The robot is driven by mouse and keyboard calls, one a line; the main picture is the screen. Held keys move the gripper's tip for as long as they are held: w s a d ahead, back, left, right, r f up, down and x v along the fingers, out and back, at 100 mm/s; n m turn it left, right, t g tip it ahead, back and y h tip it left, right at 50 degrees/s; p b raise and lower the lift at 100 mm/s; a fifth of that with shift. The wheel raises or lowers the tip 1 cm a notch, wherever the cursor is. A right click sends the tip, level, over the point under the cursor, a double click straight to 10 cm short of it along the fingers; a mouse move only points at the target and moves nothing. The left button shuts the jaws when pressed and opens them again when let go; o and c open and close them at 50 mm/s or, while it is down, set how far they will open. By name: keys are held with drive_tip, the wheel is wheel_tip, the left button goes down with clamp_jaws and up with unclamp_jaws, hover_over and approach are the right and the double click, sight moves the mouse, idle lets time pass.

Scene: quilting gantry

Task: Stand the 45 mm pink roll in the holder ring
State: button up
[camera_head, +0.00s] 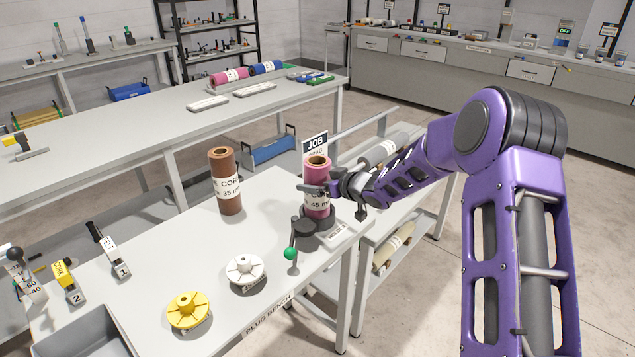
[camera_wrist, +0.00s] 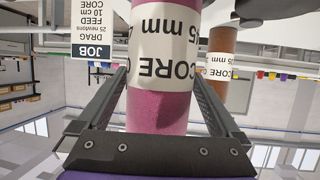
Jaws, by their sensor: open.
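The pink roll (camera_head: 317,171), with a white label reading 45 mm, stands upright in the dark holder ring (camera_head: 315,238) at the plug bench's right end. In the wrist view the pink roll (camera_wrist: 158,110) rises between the two fingers of my gripper (camera_wrist: 161,75), with the label text upside down. My gripper (camera_head: 318,189) is open around the roll, with a visible gap beside the roll near the fingertips. In the head view my gripper hides part of the roll's middle. The roll's lower end is hidden inside the holder.
A brown 35 mm roll (camera_head: 226,185) stands to the left; it also shows in the wrist view (camera_wrist: 222,40). A green-knobbed lever (camera_head: 291,253) is at the holder's front. A JOB sign (camera_head: 315,143) stands behind. White (camera_head: 244,270) and yellow (camera_head: 188,310) plugs lie in front.

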drive_tip(key=shift+r, duration=0.35)
drive_tip(key=p+v, duration=0.1)
drive_tip(key=v, duration=1.1)
drive_tip(key=shift+f, duration=0.25)
